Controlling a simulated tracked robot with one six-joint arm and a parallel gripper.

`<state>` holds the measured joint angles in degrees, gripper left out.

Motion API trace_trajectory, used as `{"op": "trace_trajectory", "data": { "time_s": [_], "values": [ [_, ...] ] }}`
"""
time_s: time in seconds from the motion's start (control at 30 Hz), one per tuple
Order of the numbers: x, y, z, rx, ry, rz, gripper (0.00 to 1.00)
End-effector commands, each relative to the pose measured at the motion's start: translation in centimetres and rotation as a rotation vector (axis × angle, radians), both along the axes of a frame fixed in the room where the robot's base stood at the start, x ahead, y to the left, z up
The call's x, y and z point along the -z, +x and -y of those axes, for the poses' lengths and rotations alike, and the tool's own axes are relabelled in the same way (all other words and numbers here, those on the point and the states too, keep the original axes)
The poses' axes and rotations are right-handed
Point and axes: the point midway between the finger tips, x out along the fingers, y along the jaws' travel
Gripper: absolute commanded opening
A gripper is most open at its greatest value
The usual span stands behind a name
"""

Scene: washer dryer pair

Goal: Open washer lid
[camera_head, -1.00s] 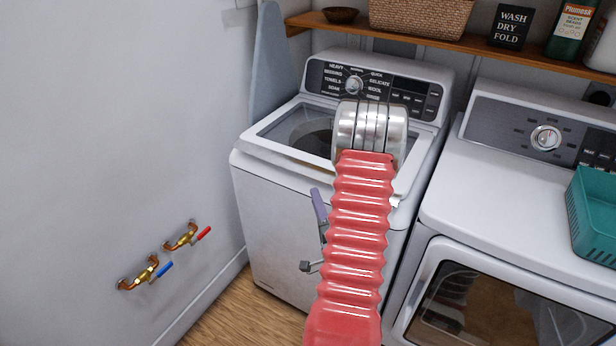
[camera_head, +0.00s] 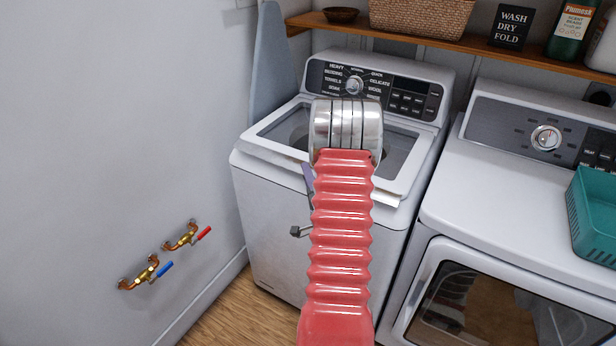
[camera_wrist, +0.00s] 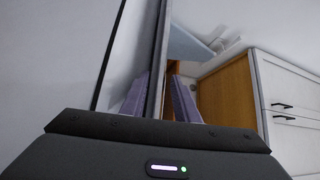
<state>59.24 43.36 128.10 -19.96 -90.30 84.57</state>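The white washer (camera_head: 262,215) stands against the back wall. Its lid (camera_head: 408,165), a white frame around a dark window, lies down or nearly so; my arm covers its middle and part of its front edge. My gripper is mostly hidden behind my red arm in the head view; one purple finger (camera_head: 308,180) shows at the washer's front edge. In the wrist view, my gripper's two purple fingers (camera_wrist: 160,98) stand apart. A grey edge (camera_wrist: 160,50), possibly the lid's, runs between them, nearer the left finger. I cannot tell whether they touch it.
The dryer (camera_head: 480,210) stands close on the right, with a teal basket (camera_head: 592,215) on top. A wooden shelf (camera_head: 450,42) runs above both machines. An ironing board (camera_head: 272,65) leans at the back left. Water taps (camera_head: 165,255) stick out from the left wall.

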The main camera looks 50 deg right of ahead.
Motion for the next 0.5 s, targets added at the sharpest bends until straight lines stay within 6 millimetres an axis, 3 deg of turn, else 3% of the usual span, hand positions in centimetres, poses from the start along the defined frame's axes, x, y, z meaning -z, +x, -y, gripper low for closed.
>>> {"op": "trace_trajectory", "data": {
  "time_s": [0.1, 0.5],
  "values": [
    [0.02, -0.04, 0.00, 0.000, 0.000, 0.000, 0.27],
    [0.05, -0.08, 0.00, 0.001, 0.001, -0.001, 0.00]
  ]
}}
